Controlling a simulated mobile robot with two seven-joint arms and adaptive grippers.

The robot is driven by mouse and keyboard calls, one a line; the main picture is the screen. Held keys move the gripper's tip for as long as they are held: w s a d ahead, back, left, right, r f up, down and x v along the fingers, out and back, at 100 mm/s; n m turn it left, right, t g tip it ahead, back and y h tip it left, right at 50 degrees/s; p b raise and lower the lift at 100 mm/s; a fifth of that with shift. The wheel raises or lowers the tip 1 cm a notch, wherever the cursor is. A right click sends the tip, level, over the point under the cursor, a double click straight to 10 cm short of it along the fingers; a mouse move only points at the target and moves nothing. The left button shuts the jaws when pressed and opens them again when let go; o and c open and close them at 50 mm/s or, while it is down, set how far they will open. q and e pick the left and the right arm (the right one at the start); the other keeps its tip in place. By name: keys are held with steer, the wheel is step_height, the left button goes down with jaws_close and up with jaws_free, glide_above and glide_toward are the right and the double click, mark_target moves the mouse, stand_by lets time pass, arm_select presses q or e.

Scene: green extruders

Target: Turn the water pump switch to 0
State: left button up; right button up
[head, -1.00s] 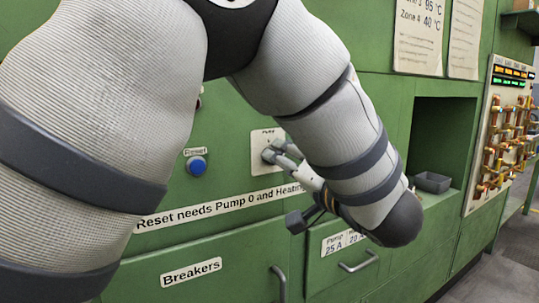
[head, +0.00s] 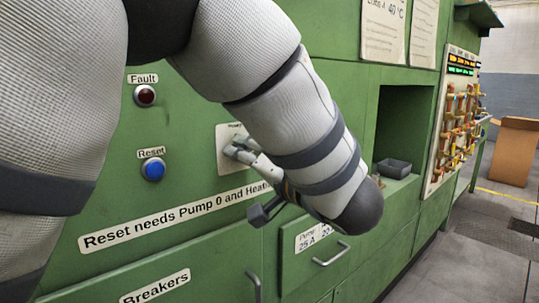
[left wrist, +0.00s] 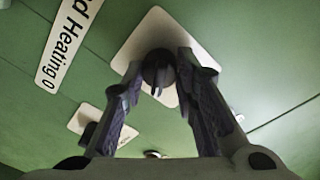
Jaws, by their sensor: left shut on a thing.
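The pump switch is a dark round knob (left wrist: 158,68) on a pale square plate (left wrist: 145,38) in the left wrist view. My left gripper (left wrist: 158,82) has one finger on each side of the knob and is shut on it. In the head view the left gripper (head: 236,152) is at the switch plate (head: 224,133) on the green panel. There the fingers and arm hide the knob, and I cannot read its setting. My right gripper is not in view.
A red Fault lamp (head: 145,95) and a blue Reset button (head: 153,169) are left of the switch. A label strip (head: 160,222) runs below. Drawer handles (head: 331,254) stick out lower down. A recess with a grey tray (head: 393,168) and a wired panel (head: 458,125) are at right.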

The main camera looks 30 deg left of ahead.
arm_select(q)
jaws_close()
steer(key=shift+n, duration=0.3)
steer(key=n, duration=0.4)
steer(key=shift+n+y, duration=0.3)
steer(key=n, duration=0.7)
steer(key=shift+n+g+y, duration=0.3)
steer(key=o, duration=0.9)
jaws_free()
steer(key=shift+a, duration=0.1)
steer(key=shift+c, duration=0.2)
